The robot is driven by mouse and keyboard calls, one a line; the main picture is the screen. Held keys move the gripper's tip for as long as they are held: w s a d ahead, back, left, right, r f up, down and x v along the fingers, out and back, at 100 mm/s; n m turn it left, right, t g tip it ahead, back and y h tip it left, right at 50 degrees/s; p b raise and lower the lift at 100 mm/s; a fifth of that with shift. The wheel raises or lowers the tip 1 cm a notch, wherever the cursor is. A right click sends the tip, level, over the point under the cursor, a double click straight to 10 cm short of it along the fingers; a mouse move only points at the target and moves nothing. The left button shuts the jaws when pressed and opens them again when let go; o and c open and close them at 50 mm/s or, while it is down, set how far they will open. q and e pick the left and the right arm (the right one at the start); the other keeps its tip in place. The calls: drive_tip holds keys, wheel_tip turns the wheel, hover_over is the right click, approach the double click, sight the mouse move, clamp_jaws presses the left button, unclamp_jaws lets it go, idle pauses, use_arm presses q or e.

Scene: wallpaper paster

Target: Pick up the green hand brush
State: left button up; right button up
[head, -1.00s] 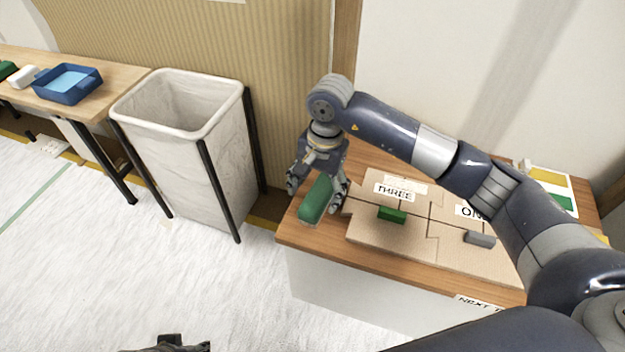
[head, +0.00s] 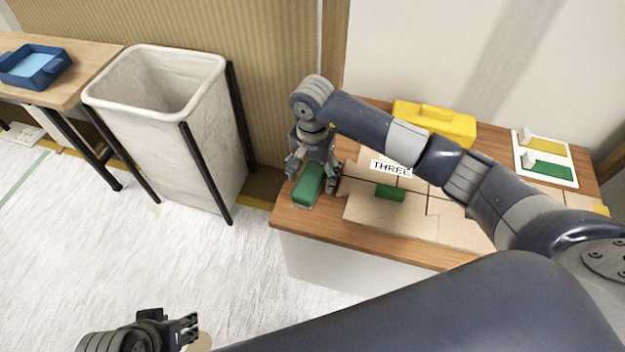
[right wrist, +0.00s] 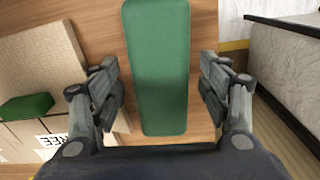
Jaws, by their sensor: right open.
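The green hand brush (head: 308,188) lies on the left end of the wooden table, showing as a long, rounded green block. My right gripper (head: 313,177) is open over it. In the right wrist view, the brush (right wrist: 158,70) lies between the two spread fingers of the right gripper (right wrist: 161,92), with a gap on each side.
A small green block (head: 390,193) lies on cardboard panels (head: 385,214) beside a THREE label (head: 391,168). A yellow object (head: 435,121) and a sample board (head: 545,160) are behind. A white bin (head: 165,130) stands left, and a blue tray (head: 35,68) lies on another table.

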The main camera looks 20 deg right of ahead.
drive_tip(key=shift+f, duration=0.6)
use_arm(q)
drive_tip(key=shift+f, duration=0.1)
use_arm(e)
drive_tip(key=shift+w, duration=0.1)
drive_tip(key=c, duration=1.2)
drive_tip(key=shift+c, duration=0.2)
drive_tip(key=shift+r, duration=0.1)
drive_tip(key=shift+r, duration=0.55)
wheel_tip(320, 180, up, 3)
drive_tip(key=shift+f+p, duration=0.15)
drive_tip(key=shift+p, duration=0.25)
use_arm(q)
drive_tip(key=p+x, duration=0.1)
drive_tip(key=x, duration=0.4)
drive_tip(key=shift+f, duration=0.25)
use_arm(e)
drive_tip(key=s+d, duration=0.1)
drive_tip(key=s, duration=0.9)
drive_tip(key=s+d+r, duration=0.1)
drive_tip(key=s, duration=0.5)
drive_tip(key=shift+d, duration=0.35)
